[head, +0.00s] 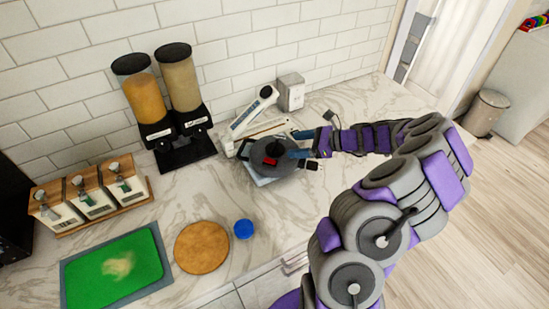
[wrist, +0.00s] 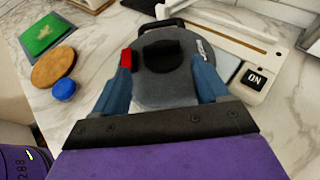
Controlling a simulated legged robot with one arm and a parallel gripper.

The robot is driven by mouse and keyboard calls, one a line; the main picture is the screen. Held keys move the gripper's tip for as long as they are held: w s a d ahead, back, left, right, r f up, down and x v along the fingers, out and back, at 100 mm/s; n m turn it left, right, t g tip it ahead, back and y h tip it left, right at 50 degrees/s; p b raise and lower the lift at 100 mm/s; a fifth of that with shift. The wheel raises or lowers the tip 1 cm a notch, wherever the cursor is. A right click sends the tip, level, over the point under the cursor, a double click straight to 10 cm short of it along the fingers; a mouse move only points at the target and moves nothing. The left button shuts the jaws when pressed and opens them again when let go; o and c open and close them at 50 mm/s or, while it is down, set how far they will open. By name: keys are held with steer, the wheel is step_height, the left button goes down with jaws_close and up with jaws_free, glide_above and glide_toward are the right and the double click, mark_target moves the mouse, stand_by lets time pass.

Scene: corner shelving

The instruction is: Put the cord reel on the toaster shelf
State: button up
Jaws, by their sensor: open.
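The cord reel (head: 272,154) looks like a round dark grey disc with a black knob in the middle. No toaster or toaster shelf can be made out.
The white device (wrist: 282,63) with an ON label stands right behind the reel. A grey box (head: 291,92) is at the wall. Two dispensers (head: 185,145), a blue lid (head: 243,229), a round wooden board (head: 201,248) and a green mat (head: 135,262) lie leftward. The front-right counter is partly hidden by my arm.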

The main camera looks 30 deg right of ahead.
mark_target(277, 144)
steer(key=shift+b+x, duration=1.15)
steer(key=shift+x, duration=2.45)
steer(key=shift+w+d+r, duration=0.1)
steer(key=shift+w+r, duration=0.1)
steer(key=shift+r, duration=0.1)
jaws_close()
